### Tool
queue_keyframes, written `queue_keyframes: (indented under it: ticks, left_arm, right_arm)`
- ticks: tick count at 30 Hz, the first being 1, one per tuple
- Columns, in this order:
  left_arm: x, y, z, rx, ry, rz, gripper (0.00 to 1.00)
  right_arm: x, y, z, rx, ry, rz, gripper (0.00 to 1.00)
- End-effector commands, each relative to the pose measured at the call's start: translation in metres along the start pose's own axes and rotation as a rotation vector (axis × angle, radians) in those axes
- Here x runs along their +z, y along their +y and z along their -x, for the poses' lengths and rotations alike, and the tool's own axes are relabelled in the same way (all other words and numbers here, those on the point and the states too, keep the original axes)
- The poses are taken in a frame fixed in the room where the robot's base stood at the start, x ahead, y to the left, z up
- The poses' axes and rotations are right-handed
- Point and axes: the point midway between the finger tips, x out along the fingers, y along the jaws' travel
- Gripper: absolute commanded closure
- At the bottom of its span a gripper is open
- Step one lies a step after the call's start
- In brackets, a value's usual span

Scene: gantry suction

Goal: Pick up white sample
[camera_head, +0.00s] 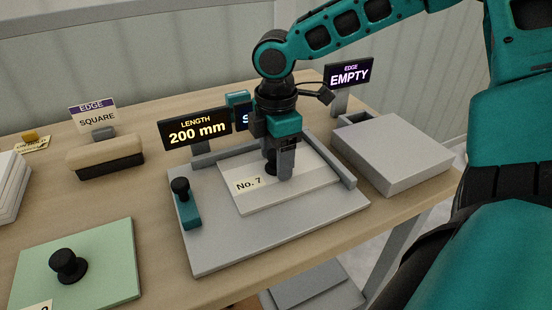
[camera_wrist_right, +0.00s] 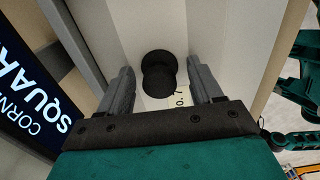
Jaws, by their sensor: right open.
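The white sample (camera_head: 245,202) is a flat plate labelled "No. 7" with a black knob. It lies on the grey fixture plate (camera_head: 215,250). My right gripper (camera_head: 281,170) points down over the sample, its fingers in front of the knob in the head view. In the right wrist view, my right gripper (camera_wrist_right: 165,92) is open, with the black knob (camera_wrist_right: 158,70) between or just beyond its fingertips; I cannot tell whether they touch it. The white sample (camera_wrist_right: 140,25) fills the area behind the knob there. My left gripper is in neither view.
A green plate (camera_head: 110,262) with a black knob lies front left. A "LENGTH 200 mm" display (camera_head: 196,129) stands behind the fixture, and a teal block (camera_head: 186,205) sits on its left side. A grey box (camera_head: 395,150) stands right, with an "EMPTY" sign (camera_head: 349,75) behind.

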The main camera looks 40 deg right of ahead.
Motion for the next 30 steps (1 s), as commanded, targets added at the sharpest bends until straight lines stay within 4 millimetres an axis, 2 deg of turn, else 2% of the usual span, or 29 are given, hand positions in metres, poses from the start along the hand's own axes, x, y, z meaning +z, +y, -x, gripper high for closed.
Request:
queue_keyframes:
  ticks: [2, 21, 30]
  left_arm:
    - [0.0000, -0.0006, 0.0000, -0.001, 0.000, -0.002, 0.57]
    - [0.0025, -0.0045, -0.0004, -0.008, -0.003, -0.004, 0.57]
    - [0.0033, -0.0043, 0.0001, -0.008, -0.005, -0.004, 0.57]
  right_arm:
    - [0.0000, 0.0000, 0.0003, 0.000, 0.000, 0.000, 0.39]
    - [0.0000, 0.0000, 0.0005, 0.000, 0.000, 0.000, 1.00]
    - [-0.0002, 0.0004, 0.0016, 0.001, 0.001, 0.000, 1.00]
